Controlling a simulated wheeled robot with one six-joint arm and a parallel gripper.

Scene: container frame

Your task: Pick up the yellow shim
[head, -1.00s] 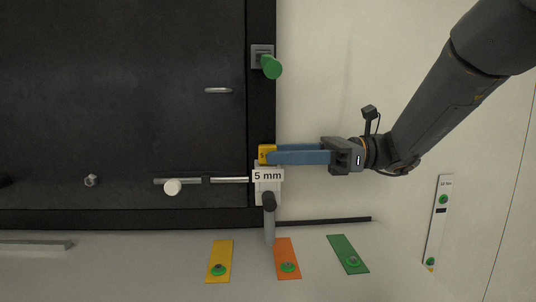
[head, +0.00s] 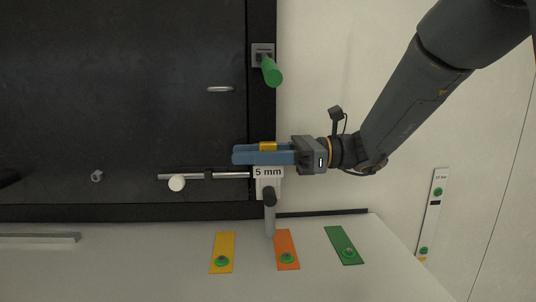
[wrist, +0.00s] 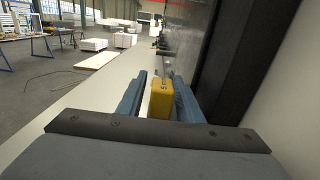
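A flat yellow shim (head: 224,250) with a green knob lies on the pale ledge at the lower middle of the head view, left of an orange one. My gripper (head: 236,154) is well above it in the picture, at the dark frame's edge. Its blue fingers stand on both sides of a small yellow block (head: 268,147), just above the "5 mm" label (head: 267,172). In the wrist view this block (wrist: 161,98) stands between the fingers (wrist: 158,82). A pale gap shows on its left, and it is close to the right finger. The gripper looks open.
An orange plate (head: 287,247) and a green plate (head: 344,245) lie on the ledge. A grey handle (head: 269,212) hangs below the label. A rod with a white knob (head: 177,183) is left of it. A green knob (head: 271,71) is on the frame above.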

